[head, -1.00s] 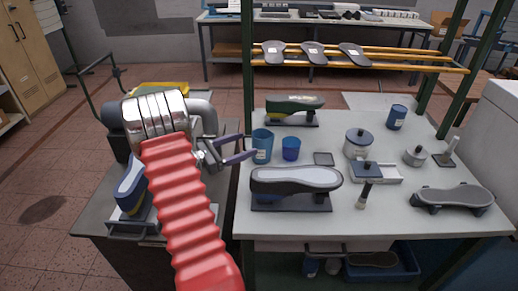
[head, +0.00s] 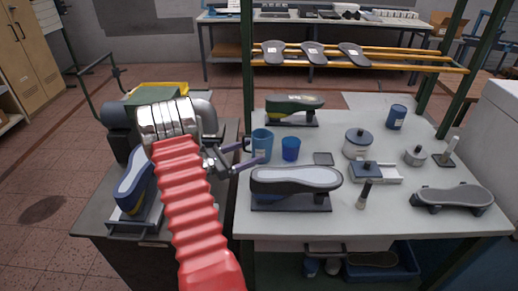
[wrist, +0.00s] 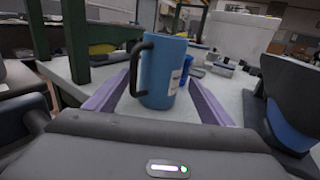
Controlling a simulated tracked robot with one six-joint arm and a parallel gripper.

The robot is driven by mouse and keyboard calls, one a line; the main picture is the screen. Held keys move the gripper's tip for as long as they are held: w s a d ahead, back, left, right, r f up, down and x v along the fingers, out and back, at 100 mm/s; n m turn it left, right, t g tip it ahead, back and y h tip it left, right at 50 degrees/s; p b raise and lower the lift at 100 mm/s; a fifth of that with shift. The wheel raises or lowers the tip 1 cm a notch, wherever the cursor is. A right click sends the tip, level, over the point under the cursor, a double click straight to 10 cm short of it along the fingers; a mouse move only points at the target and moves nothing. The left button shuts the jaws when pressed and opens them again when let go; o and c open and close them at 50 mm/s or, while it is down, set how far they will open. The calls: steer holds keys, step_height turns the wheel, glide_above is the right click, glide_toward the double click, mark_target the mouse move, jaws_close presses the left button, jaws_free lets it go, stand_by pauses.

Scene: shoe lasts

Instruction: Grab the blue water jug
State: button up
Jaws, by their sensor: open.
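In the wrist view the fingers of my gripper (wrist: 157,95) lie on either side of the jug. I cannot tell whether they touch it. A smaller blue cup (head: 291,149) stands just right of the jug and partly shows behind it in the wrist view (wrist: 186,70).
A shoe last on a stand (head: 296,180) sits close in front of the cups. A green post (head: 248,75) rises near the table's left edge. Lidded pots (head: 358,141) and a blue can (head: 396,117) stand further right.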

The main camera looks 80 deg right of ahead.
mark_target(253, 150)
steer(key=shift+x, duration=2.25)
steer(key=shift+c, duration=0.5)
steer(key=c, duration=1.1)
steer(key=shift+r, duration=0.2)
steer(key=shift+r, duration=4.8)
